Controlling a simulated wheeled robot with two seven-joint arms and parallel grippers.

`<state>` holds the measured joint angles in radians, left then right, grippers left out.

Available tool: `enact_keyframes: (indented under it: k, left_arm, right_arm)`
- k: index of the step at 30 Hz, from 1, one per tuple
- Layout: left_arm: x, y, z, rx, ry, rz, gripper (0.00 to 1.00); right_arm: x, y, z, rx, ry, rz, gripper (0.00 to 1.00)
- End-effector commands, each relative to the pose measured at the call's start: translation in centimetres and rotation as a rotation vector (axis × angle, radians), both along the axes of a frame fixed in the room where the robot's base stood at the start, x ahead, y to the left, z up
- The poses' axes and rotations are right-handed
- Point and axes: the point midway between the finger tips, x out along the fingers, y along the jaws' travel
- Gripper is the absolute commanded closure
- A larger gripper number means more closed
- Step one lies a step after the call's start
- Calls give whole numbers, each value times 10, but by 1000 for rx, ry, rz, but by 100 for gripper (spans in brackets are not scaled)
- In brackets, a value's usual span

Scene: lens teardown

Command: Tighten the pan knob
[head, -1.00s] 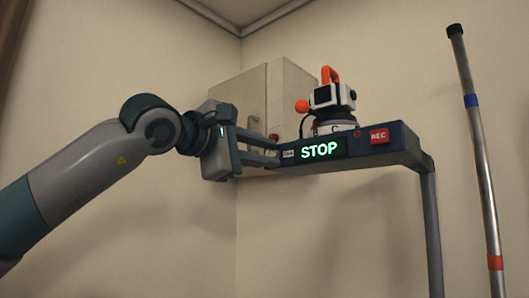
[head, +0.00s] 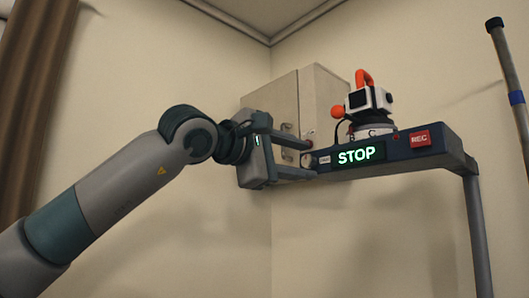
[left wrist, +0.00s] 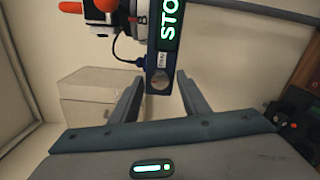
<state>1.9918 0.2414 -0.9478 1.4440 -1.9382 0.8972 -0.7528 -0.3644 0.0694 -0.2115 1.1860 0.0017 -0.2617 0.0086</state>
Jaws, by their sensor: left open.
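A camera with an orange handle (head: 365,78) stands on a round pan base (head: 372,131) on top of a dark blue bar (head: 425,142). An orange round knob (head: 337,112) sticks out at its left. A small round knob or cap sits at the bar's left end; in the left wrist view this round end piece (left wrist: 160,82) shows between my fingers. Which of these is the pan knob I cannot tell for sure. My left gripper (head: 309,161) is open, with its fingertips at the bar's left end. Contact cannot be made out. My right gripper is not in view.
The bar carries a lit STOP sign (head: 357,154) and a red REC button (head: 420,138), on a grey post (head: 478,235). A pale wall box (head: 272,100) is behind my gripper. A pole (head: 511,85) stands at right, a brown curtain (head: 38,80) at left.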

Motion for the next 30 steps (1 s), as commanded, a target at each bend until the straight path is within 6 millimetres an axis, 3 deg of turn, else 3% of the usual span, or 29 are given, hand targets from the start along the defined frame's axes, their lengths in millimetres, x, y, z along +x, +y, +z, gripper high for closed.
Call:
enact_keyframes:
  k: [8, 21, 30]
  left_arm:
    - [-19, 26, -2, -1, -2, 3, 58]
    - [-73, 95, -2, -1, -5, 2, 58]
    - [-99, 128, -1, 1, -2, 1, 58]
  right_arm:
    - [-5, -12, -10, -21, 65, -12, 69]
    - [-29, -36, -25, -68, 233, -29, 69]
    - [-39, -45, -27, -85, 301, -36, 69]
